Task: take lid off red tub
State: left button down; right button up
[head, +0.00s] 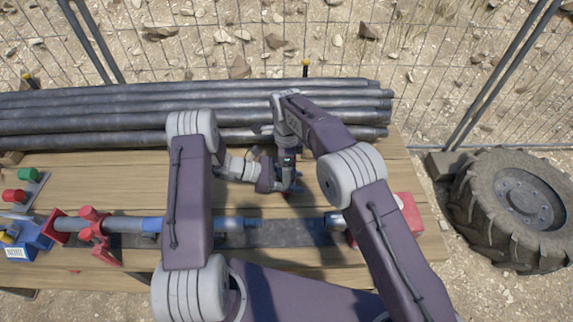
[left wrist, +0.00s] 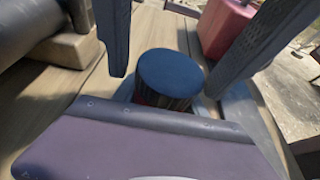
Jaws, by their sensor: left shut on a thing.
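In the left wrist view, a round dark blue lid (left wrist: 170,72) sits over a tub (left wrist: 150,99) that shows only a little red below it. My left gripper (left wrist: 164,84) has one finger on each side of the lid and is shut on it. I cannot tell whether the lid is raised from the tub. In the head view, my left gripper (head: 288,180) is over the middle of the table, and the arms hide the lid and most of the tub. My right gripper (head: 287,152) is close above it, and its fingers are too hidden to read.
Grey pipes (head: 90,112) lie along the back of the wooden table (head: 335,270). A long blue-grey tool (head: 125,225) with red clamps lies at the left. A red block (head: 408,212) stands at the right edge. A large tyre (head: 515,205) lies beyond the table.

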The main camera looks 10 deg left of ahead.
jog(key=c, duration=1.5)
jog(key=n, duration=0.3)
jog(key=o, duration=1.6)
jog(key=shift+c, duration=0.2)
jog(key=shift+r, duration=0.1)
